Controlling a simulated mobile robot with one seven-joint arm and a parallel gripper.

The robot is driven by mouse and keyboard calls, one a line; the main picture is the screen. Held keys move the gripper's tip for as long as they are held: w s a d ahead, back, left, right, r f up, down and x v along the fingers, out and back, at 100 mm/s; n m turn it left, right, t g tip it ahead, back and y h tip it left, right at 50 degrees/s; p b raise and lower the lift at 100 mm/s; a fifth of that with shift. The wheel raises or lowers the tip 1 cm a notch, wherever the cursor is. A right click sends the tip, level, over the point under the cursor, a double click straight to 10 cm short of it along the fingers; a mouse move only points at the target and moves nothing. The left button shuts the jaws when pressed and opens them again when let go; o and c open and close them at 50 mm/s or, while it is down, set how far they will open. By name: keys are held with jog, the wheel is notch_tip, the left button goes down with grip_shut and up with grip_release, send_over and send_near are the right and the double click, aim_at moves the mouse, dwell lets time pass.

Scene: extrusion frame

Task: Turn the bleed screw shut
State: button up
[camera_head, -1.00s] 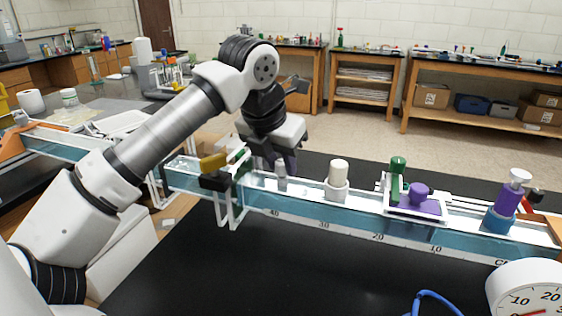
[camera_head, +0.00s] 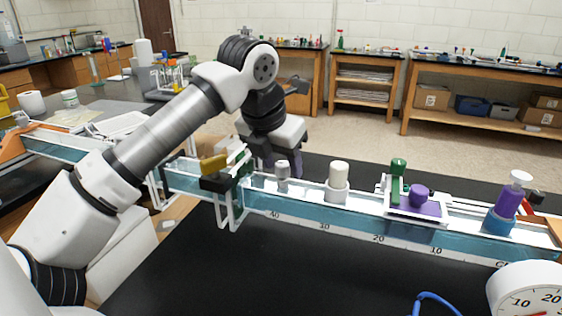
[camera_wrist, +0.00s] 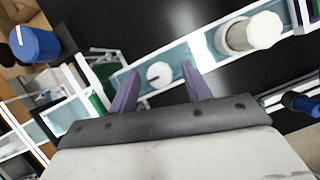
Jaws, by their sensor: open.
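A small pale grey knob (camera_head: 283,169), which looks like the bleed screw, stands upright on the long blue-and-white rail near its 40 mark. In the wrist view the knob (camera_wrist: 158,74) shows from above as a round white top with a dark line across it. My gripper (camera_wrist: 158,70) is open, with one purple finger on each side of the knob and gaps between. In the head view my gripper (camera_head: 280,160) is at the far side of the rail, behind the knob. The fingers' height against the knob is hard to tell.
A cream-topped cylinder (camera_head: 338,182) stands right of the knob; it also shows in the wrist view (camera_wrist: 258,32). A brown-yellow knob (camera_head: 213,162) on a black clamp is to the left. Further right are a purple plate with a green-topped post (camera_head: 398,177) and a purple bottle (camera_head: 505,203).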

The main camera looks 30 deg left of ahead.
jog(key=v, duration=1.3)
jog(key=shift+s+r+b, duration=0.15)
jog(key=shift+r+b, duration=0.1)
jog(key=shift+b, duration=0.2)
jog(key=shift+f, duration=0.1)
